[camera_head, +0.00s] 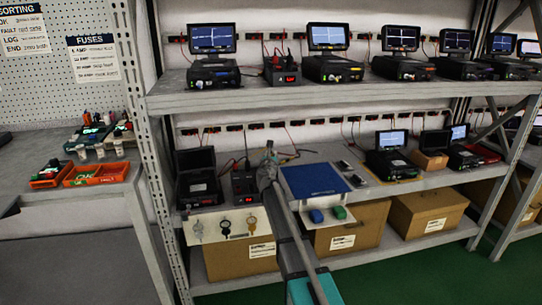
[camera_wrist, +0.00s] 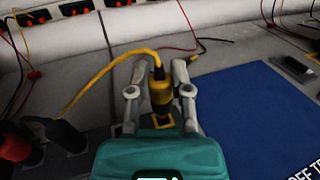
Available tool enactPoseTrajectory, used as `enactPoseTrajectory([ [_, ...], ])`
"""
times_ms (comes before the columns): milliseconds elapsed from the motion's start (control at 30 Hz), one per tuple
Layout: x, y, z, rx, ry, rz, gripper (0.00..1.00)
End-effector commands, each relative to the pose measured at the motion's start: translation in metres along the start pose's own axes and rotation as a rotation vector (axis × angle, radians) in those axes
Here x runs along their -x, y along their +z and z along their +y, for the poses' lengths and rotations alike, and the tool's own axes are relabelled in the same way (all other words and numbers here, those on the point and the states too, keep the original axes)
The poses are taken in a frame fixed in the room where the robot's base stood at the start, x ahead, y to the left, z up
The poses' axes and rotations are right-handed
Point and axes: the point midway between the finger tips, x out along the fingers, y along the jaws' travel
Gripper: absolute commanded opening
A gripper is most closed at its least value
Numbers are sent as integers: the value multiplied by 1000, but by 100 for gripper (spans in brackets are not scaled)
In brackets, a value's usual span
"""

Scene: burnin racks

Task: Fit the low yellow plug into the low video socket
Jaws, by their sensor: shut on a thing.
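The yellow plug (camera_wrist: 161,92) sits between the two fingers of my gripper (camera_wrist: 158,72) in the wrist view. The fingers are shut on it, and its yellow cable loops away to the left. A yellow-edged square mark (camera_wrist: 162,122) shows on the shelf surface just below the plug; I cannot tell whether they touch. In the head view my gripper (camera_head: 268,158) is over the lower shelf, between a small black unit with a red display (camera_head: 244,187) and the blue mat (camera_head: 313,180). The plug is hardly visible there. I cannot make out the low video socket for certain.
A dark unit with a raised screen (camera_head: 197,180) stands at the shelf's left end. Red and black parts (camera_wrist: 40,140) lie left of my gripper in the wrist view. The blue mat (camera_wrist: 250,110) lies flat to the right. The upper shelf (camera_head: 300,95) runs overhead.

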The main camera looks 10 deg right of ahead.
Motion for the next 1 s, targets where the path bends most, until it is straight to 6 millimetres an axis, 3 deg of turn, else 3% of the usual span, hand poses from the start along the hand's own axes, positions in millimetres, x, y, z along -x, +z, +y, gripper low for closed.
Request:
enactPoseTrajectory([
  [1000, 0, -8, 0, 0, 0, 0, 0],
])
